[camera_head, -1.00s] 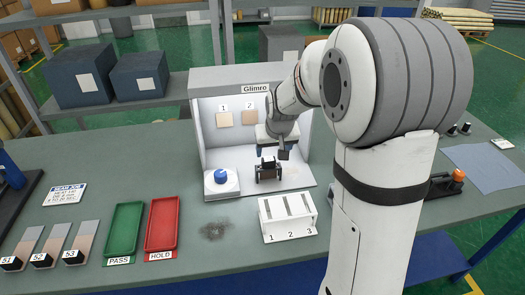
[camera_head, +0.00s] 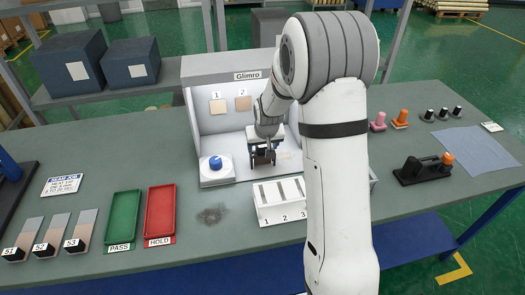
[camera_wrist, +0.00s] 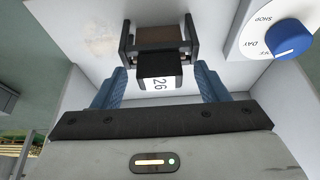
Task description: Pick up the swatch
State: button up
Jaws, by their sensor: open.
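The swatch (camera_wrist: 160,72) shows in the wrist view as a black end block with a white label, apparently reading 26 upside down, and a brown face behind it. It sits in a black stand (camera_wrist: 185,35) inside the light booth. My gripper (camera_wrist: 161,82) is open, its blue fingers on either side of the black block with gaps showing. In the head view my gripper (camera_head: 264,147) is low in the booth, over the stand, and hides most of the swatch.
The booth (camera_head: 222,68) has walls around the stand and a blue dial (camera_head: 215,163) at left. A white slotted rack (camera_head: 280,202) stands in front. Green (camera_head: 122,217) and red (camera_head: 160,213) trays and several sample strips (camera_head: 52,230) lie left.

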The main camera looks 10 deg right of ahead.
jog(key=shift+c, duration=0.5)
jog(key=c, duration=1.1)
